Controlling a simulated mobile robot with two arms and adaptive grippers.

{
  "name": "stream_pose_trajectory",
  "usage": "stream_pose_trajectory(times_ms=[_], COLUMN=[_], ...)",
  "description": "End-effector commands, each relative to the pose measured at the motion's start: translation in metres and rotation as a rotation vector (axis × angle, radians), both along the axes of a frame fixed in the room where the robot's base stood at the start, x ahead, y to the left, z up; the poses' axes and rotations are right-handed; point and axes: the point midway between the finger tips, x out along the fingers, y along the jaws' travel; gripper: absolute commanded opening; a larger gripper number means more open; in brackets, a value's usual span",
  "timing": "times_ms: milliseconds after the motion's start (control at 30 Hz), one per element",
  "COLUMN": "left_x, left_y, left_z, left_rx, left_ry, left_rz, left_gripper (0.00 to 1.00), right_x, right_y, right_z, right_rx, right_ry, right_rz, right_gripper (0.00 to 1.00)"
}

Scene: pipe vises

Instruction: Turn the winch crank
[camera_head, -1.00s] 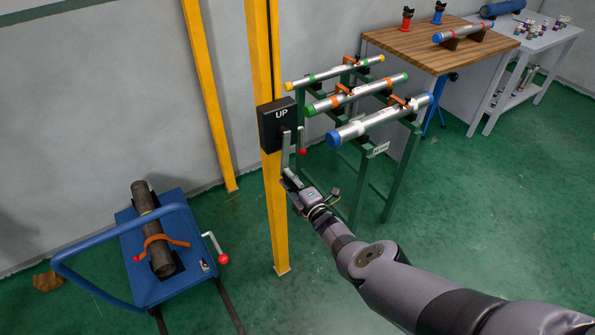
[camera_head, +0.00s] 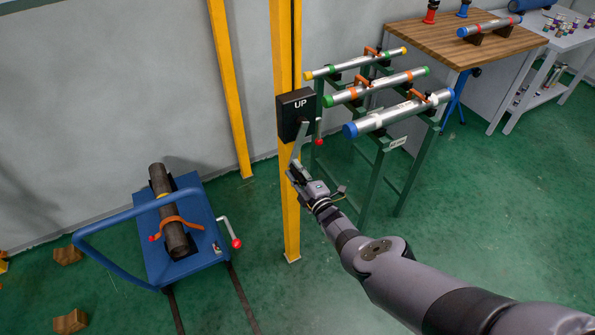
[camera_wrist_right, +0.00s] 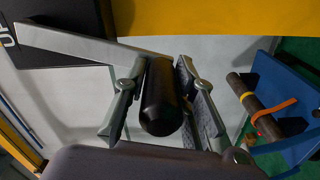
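The winch is a black box marked UP (camera_head: 296,114) on a yellow post. Its grey crank arm (camera_head: 299,143) slants down and slightly left from the box. In the right wrist view the crank arm (camera_wrist_right: 75,42) ends at a black cylindrical handle (camera_wrist_right: 162,100). My right gripper (camera_head: 303,178) is at the arm's lower end. A short lever with a red ball (camera_head: 319,142) hangs at the box's right side. My left gripper is not in view.
A blue cart (camera_head: 160,272) with a dark strapped pipe stands to the left, with its own red-tipped crank (camera_head: 236,243). A green rack (camera_head: 376,180) with silver pipes stands close right of the post. A wooden-topped bench (camera_head: 440,45) is behind. The green floor at right is clear.

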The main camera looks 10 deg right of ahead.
Motion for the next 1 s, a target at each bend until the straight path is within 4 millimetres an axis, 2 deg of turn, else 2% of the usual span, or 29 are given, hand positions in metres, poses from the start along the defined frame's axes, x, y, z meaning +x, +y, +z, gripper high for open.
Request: stream_pose_trajectory(times_ms=[267, 633, 767, 1000], left_x=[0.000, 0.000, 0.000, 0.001], left_y=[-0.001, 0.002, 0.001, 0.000], left_z=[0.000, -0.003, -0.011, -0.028], left_rx=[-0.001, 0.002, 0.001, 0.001], left_ry=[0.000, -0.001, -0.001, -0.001], left_rz=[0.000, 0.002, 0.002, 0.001], left_gripper=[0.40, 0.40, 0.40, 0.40], right_x=[0.000, 0.002, 0.007, 0.021], right_y=[-0.001, -0.005, -0.018, -0.054], right_z=[0.000, -0.002, -0.007, -0.009], right_rx=[0.000, -0.022, -0.110, -0.384], right_ry=[-0.001, -0.008, -0.040, -0.141], right_rz=[-0.001, -0.003, -0.004, -0.005], right_gripper=[0.45, 0.45, 0.45, 0.45])
